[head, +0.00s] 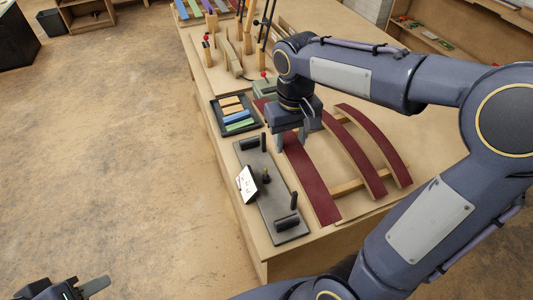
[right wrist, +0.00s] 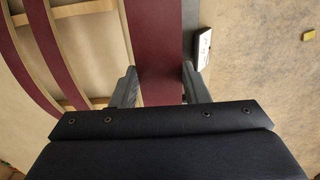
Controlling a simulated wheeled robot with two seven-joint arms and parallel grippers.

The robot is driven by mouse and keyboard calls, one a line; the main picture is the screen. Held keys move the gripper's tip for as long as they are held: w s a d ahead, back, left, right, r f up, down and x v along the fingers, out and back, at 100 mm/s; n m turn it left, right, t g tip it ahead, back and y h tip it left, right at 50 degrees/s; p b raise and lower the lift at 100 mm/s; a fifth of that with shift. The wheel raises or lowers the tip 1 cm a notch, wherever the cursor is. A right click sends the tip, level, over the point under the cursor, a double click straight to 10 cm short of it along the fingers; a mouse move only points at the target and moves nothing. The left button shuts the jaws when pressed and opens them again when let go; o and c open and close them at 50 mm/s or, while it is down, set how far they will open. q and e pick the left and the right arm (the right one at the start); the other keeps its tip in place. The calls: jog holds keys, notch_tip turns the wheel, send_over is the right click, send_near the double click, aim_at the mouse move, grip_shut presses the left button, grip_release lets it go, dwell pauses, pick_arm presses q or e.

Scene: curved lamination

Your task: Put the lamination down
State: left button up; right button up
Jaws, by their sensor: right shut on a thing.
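The held lamination is a long dark red strip (head: 312,180), running between the grey fixture plate and the other laminations. My right gripper (head: 291,140) is shut on it from above; in the right wrist view the strip (right wrist: 157,45) passes between the two fingers (right wrist: 158,88). I cannot tell whether its underside touches anything. Two more dark red curved laminations (head: 355,155) (head: 382,143) lie side by side to its right, across pale wooden bars (head: 347,187). My left gripper (head: 95,287) is at the bottom left corner, away from the bench, partly cut off.
The dark fixture plate (head: 257,178) with black posts and a small white sign (head: 246,184) lies left of the held strip. A black tray (head: 216,107) of coloured strips stands behind it. Wooden stands and clamps (head: 228,55) are further back. Bare bench (head: 285,242) shows at the near edge.

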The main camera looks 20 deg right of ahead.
jog(key=w+a+f, duration=0.1)
jog(key=f, duration=0.1)
jog(key=w+a+f, duration=0.1)
jog(key=w+f, duration=0.1)
jog(key=w+a+f, duration=0.1)
jog(key=w+f, duration=0.1)
jog(key=shift+w+a+f, duration=0.1)
jog(key=shift+w+f, duration=0.1)
jog(key=shift+w, duration=0.05)
notch_tip(320, 180, down, 4)
jog(key=shift+w+a+r, duration=0.1)
jog(key=shift+w+r, duration=0.05)
jog(key=shift+r, duration=0.1)
jog(key=shift+f+b, duration=0.3)
jog(key=shift+f, duration=0.25)
